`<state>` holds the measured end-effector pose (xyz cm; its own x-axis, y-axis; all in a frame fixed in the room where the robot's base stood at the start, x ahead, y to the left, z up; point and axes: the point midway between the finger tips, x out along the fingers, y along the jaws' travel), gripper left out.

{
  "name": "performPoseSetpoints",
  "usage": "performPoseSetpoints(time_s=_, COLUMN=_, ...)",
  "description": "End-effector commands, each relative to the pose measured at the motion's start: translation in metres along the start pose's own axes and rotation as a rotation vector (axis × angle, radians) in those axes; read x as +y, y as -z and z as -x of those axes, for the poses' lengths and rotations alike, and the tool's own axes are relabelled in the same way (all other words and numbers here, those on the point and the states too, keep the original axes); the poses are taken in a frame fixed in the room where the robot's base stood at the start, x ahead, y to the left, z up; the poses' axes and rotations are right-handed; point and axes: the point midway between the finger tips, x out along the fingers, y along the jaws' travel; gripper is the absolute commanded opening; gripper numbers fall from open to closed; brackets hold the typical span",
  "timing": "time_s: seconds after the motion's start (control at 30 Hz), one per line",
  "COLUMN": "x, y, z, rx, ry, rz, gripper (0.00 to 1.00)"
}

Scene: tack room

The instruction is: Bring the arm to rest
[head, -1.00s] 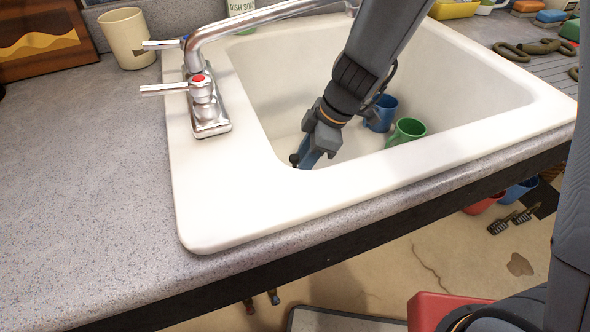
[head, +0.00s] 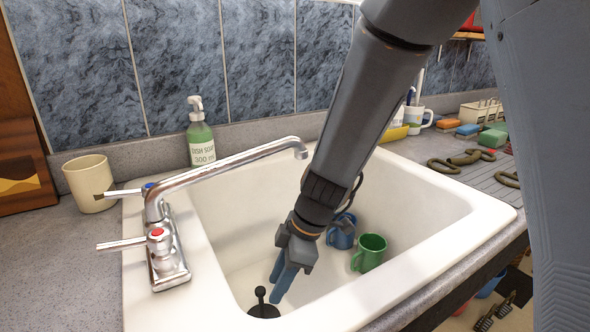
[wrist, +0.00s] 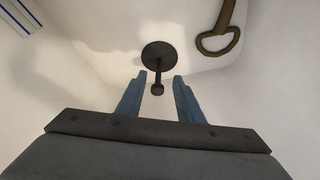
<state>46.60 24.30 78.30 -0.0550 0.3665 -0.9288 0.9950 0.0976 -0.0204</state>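My gripper (head: 280,284) hangs low inside the white sink (head: 400,304), fingers pointing down. Its two blue fingers stand apart with nothing held; the wrist view also shows the open gripper (wrist: 159,77). A black drain plug with a knob (head: 262,308) lies on the sink floor, just left of the fingertips in the head view. In the wrist view the plug (wrist: 158,52) shows beyond the fingertips, its knob appearing in line with the gap. My arm slants down into the sink from the upper right.
A blue mug (head: 341,232) and a green mug (head: 369,253) are in the sink, right of my gripper. The faucet (head: 165,250) reaches over the sink. A soap bottle (head: 200,135) and cream cup (head: 89,184) stand behind. An olive looped object (wrist: 222,30) shows in the wrist view.

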Motion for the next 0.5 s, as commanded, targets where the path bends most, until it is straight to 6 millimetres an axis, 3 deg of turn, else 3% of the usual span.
performPoseSetpoints(time_s=0.5, x=-0.057, y=-0.066, z=0.182, rx=-0.147, ry=-0.181, rz=-0.807, gripper=0.34)
